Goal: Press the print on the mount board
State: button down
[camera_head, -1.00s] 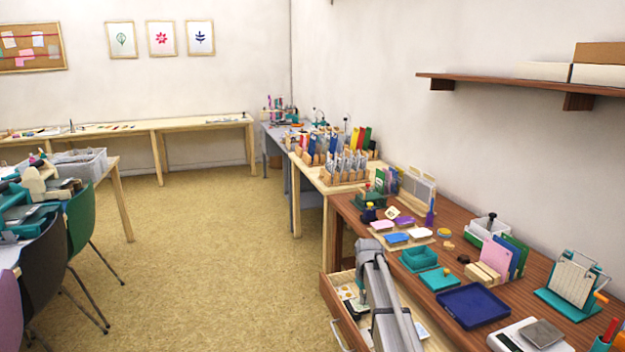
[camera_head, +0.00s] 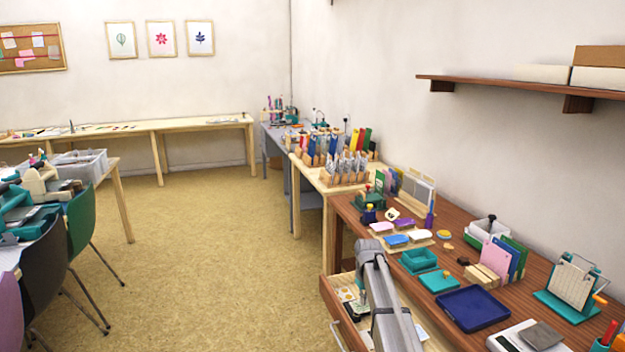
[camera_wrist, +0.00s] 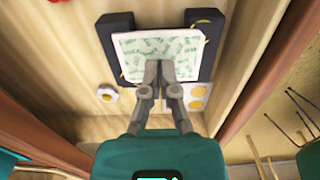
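In the wrist view, the print (camera_wrist: 185,50) is a white sheet with a green leafy pattern. It lies over the black mount board (camera_wrist: 203,67), whose dark edges show at its left and right. The print sits slightly tilted on the board. My gripper (camera_wrist: 159,66) has its two fingers together, with the tips over the near middle of the print and nothing visible between them. I cannot tell whether the tips touch the print. In the head view, my arm covers much of the open drawer (camera_head: 345,325), and the gripper tips cannot be made out.
The drawer floor around the board holds a small white and yellow piece (camera_wrist: 106,92) and pale cards with round marks (camera_wrist: 199,98). Drawer walls stand close on both sides. The brown worktop above carries a blue tray (camera_head: 472,308), a teal inkpad (camera_head: 440,280) and other stamp supplies.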

jog(key=shift+r+p, duration=2.85)
jog(key=shift+r, duration=0.25)
jog(key=s+m, duration=0.1)
jog(key=s, duration=0.8)
jog(key=s+m, duration=0.1)
jog(key=s, duration=0.9)
jog(key=s+m, duration=0.1)
jog(key=s, duration=0.9)
jog(key=shift+s+d+m, duration=0.15)
jog(key=shift+m, duration=0.15)
jog(key=shift+r+p, duration=0.85)
notch_tip(320, 180, up, 12)
jog(key=p, duration=1.2)
jog(key=shift+r, duration=0.25)
jog(key=shift+f, duration=0.1)
